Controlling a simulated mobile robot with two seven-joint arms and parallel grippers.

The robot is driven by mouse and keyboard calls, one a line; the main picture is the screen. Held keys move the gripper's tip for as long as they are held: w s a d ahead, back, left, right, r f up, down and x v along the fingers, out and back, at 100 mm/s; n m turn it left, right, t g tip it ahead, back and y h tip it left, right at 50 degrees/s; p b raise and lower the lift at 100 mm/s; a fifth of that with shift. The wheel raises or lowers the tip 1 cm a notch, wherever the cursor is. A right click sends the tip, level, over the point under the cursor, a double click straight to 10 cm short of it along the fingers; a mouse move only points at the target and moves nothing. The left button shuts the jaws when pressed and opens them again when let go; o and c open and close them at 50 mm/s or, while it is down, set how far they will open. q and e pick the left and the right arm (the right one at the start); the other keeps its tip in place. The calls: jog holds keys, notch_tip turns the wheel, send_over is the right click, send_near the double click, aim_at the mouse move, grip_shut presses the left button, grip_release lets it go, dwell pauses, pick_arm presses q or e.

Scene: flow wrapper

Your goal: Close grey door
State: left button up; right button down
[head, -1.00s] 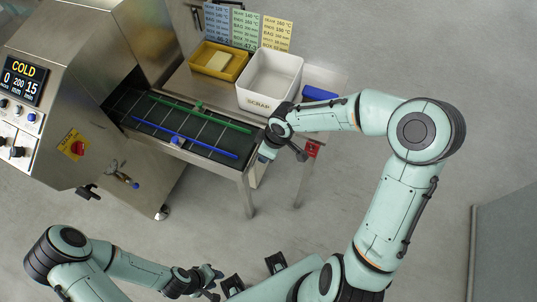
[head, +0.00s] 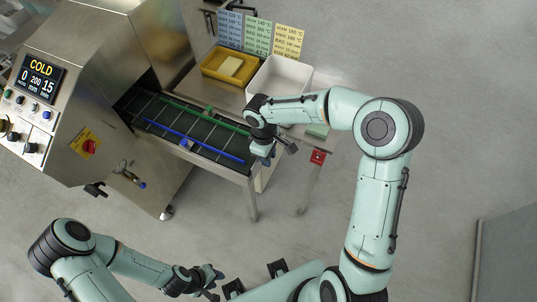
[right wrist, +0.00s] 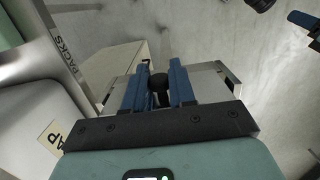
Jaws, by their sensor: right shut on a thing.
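My right gripper (head: 262,150) is at the near right end of the conveyor (head: 195,132). In the right wrist view its blue fingers (right wrist: 160,85) are shut on a dark round knob-like part (right wrist: 160,80). A grey metal plate (right wrist: 218,76) shows behind the fingers; I cannot tell whether it is the grey door. No door is clearly recognizable in the head view, where my right gripper and the conveyor's end cover the spot. My left gripper (head: 210,277) is low in the head view, away from the machine; its jaw opening is too small to tell.
The steel wrapper with its display (head: 39,81) stands left. A yellow tray (head: 226,68) and a white bin (head: 283,74) sit behind the conveyor. A red switch (head: 318,157) is on the frame just right of my gripper. Open floor lies in front.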

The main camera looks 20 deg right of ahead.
jog(key=shift+f, duration=0.1)
jog(key=c, duration=1)
grip_release()
pick_arm(q)
jog(key=shift+w+r+p, duration=0.7)
jog(key=shift+r, duration=0.25)
pick_arm(e)
jog(key=r, duration=0.9)
jog(key=w+r, duration=0.1)
jog(key=r, duration=0.3)
jog(key=shift+a+r, duration=0.2)
jog(key=shift+a, duration=0.2)
